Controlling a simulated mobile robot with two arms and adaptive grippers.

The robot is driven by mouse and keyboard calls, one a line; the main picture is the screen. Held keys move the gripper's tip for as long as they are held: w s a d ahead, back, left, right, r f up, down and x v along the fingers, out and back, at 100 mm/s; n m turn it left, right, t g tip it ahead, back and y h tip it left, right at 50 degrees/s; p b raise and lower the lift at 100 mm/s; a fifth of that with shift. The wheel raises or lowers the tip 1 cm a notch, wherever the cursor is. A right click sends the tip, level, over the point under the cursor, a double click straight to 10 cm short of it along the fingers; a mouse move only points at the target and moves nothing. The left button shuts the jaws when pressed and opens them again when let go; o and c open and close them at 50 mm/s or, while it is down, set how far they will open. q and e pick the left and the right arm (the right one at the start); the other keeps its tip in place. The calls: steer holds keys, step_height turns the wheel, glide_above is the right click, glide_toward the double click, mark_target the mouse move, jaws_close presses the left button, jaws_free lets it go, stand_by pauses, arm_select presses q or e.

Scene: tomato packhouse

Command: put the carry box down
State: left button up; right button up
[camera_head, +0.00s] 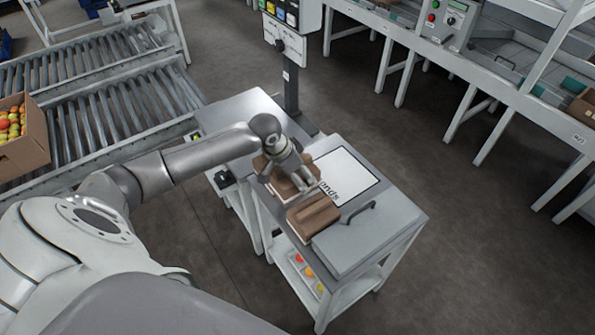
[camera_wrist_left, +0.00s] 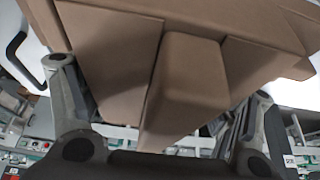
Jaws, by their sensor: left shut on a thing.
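The carry box is brown cardboard. In the head view one brown part (camera_head: 313,214) shows in front of my left gripper (camera_head: 298,182), and another brown part (camera_head: 262,166) shows just behind it. I cannot tell whether both belong to one box. In the left wrist view the carry box (camera_wrist_left: 110,55) fills the upper middle, with a raised ridge between the two fingers. My left gripper is shut on the carry box, over the grey work table (camera_head: 385,215). Whether the box's underside touches the table is hidden. My right gripper is not in view.
A white panel (camera_head: 348,172) with partly covered lettering lies on the table. A dark handle (camera_head: 358,214) stands near its front. A control post (camera_head: 291,85) rises behind. Roller conveyors (camera_head: 110,105) and a box of tomatoes (camera_head: 22,155) are at left. Open floor (camera_head: 480,250) lies right.

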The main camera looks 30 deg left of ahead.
arm_select(q)
steer(key=shift+f, duration=0.3)
steer(key=shift+s, duration=0.1)
steer(key=o, duration=1.1)
steer(key=shift+f, duration=0.15)
steer(key=shift+o, duration=0.2)
steer(key=shift+r, duration=0.3)
steer(key=v, duration=1.2)
steer(key=shift+a+r, duration=0.1)
steer(key=shift+r, duration=0.25)
